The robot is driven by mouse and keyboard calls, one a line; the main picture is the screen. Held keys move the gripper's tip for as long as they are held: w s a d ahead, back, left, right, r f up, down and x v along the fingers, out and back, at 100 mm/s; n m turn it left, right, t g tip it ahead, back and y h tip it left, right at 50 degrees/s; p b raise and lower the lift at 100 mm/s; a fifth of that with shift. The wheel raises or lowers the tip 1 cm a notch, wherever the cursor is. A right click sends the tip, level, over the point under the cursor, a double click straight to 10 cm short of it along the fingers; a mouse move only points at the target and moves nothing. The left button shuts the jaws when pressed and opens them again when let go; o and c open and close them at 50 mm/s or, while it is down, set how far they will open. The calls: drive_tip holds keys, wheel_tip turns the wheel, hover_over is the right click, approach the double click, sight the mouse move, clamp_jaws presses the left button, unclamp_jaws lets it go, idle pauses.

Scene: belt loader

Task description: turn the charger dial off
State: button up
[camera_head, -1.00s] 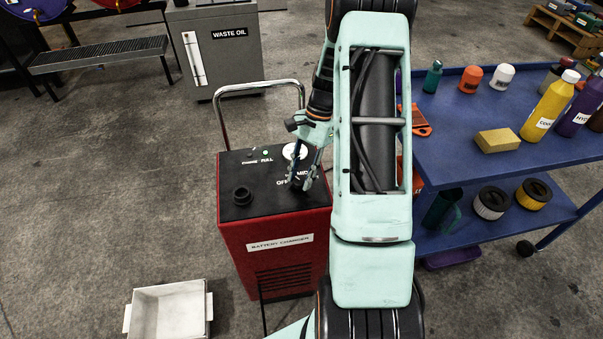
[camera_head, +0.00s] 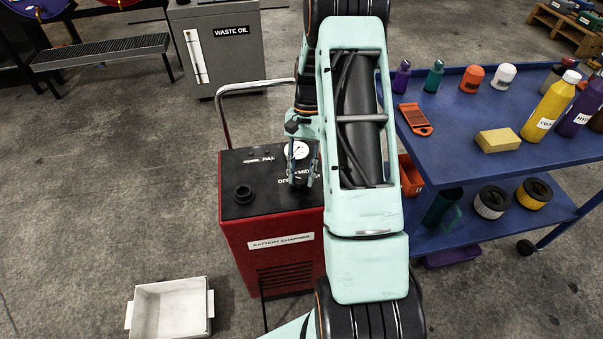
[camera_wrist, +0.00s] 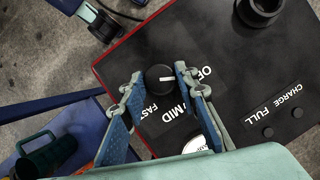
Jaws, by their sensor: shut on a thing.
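The charger dial (camera_wrist: 160,77) is a round black knob on the black top of the red battery charger (camera_head: 272,247). A short white line on it runs toward the right, on the side of the OFF label (camera_wrist: 204,73). The MID (camera_wrist: 181,108) and FAST (camera_wrist: 151,111) labels lie below it. My gripper (camera_head: 300,182) is over the charger's front right corner. In the wrist view my gripper (camera_wrist: 158,80) is shut on the dial, one finger on each side.
A white gauge (camera_head: 297,150) and a black round socket (camera_head: 243,194) are on the charger top. Two lamps by CHARGE (camera_wrist: 298,112) and FULL (camera_wrist: 268,132) look dark. The blue cart (camera_head: 450,140) stands to the right, a white bin (camera_head: 170,308) at front left.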

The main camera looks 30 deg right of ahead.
drive_tip(key=o, duration=1.1)
drive_tip(key=v, duration=1.2)
